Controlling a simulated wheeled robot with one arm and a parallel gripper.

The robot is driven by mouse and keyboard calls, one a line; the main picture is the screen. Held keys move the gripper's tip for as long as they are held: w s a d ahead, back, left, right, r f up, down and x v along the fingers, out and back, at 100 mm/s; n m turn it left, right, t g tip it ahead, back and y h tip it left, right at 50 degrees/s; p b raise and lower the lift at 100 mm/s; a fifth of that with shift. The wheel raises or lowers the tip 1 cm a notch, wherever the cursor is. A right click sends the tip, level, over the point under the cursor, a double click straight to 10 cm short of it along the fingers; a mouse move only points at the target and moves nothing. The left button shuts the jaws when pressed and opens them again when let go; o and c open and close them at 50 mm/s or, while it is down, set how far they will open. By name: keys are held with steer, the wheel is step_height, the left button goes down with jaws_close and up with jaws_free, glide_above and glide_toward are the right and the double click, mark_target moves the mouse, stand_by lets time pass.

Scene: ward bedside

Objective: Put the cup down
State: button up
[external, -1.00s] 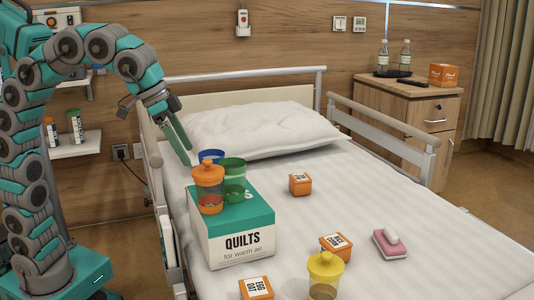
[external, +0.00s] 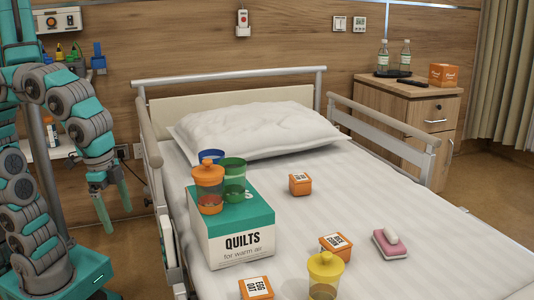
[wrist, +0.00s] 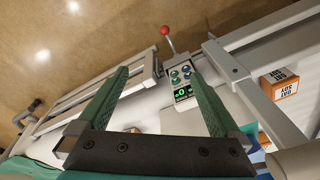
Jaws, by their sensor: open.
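My gripper (external: 116,212) is open and empty. It hangs pointing down to the left of the bed, apart from the cups. In the wrist view its two green fingers (wrist: 158,74) are spread with nothing held between them. The blue cup is mostly hidden behind the others. A yellow lidded cup (external: 325,276) is at the front of the bed.
Several orange boxes, one of them mid-bed (external: 300,184), and a pink-and-white object (external: 391,243) lie on the bed (external: 440,265). The bed's side rail (external: 157,185) stands between my gripper and the quilts box. A bedside cabinet (external: 400,120) is at the back right.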

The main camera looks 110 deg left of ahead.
steer(key=s+d+f+m+g, duration=0.1)
steer(key=s+d+f, duration=0.1)
steer(key=s+f, duration=0.4)
steer(key=s+d+f+m+g, duration=0.1)
steer(key=s+d+f+g, duration=0.1)
steer(key=s+f, duration=0.5)
steer(key=s+d, duration=0.1)
steer(key=s, duration=0.3)
steer(key=shift+s+d+f+h, duration=0.25)
steer(key=shift+s+d+h, duration=0.05)
steer(key=shift+s+h, duration=0.1)
steer(key=shift+w+r, duration=0.1)
step_height(320, 180, up, 13)
steer(key=p, duration=1.3)
steer(key=shift+r, duration=0.2)
stand_by(0.4)
step_height(320, 180, down, 22)
steer(key=b, duration=2.1)
steer(key=shift+b, duration=0.35)
